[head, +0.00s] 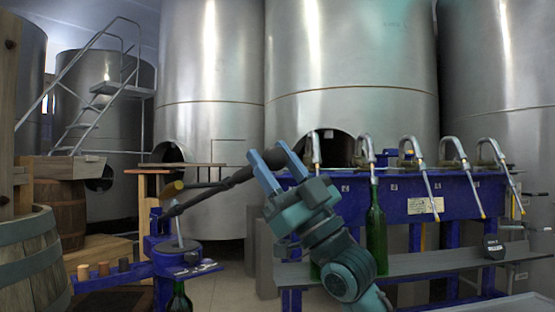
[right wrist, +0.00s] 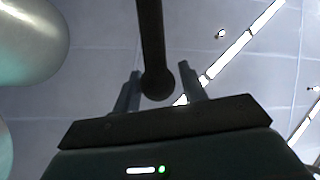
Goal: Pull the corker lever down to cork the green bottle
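The corker (head: 165,250) is a blue stand at the lower left. Its long dark lever (head: 215,190) slants up to the right from the corker head. A green bottle (head: 180,299) stands under the corker head, its lower part cut off by the frame edge. My right gripper (head: 265,160) is at the raised far end of the lever, with its fingers apart on either side of it. In the right wrist view, the lever's rounded end (right wrist: 158,84) lies between the spread fingers, with a small gap at the right finger. My left gripper is not in view.
A wooden barrel (head: 30,258) is at the left edge. Steel tanks fill the back.

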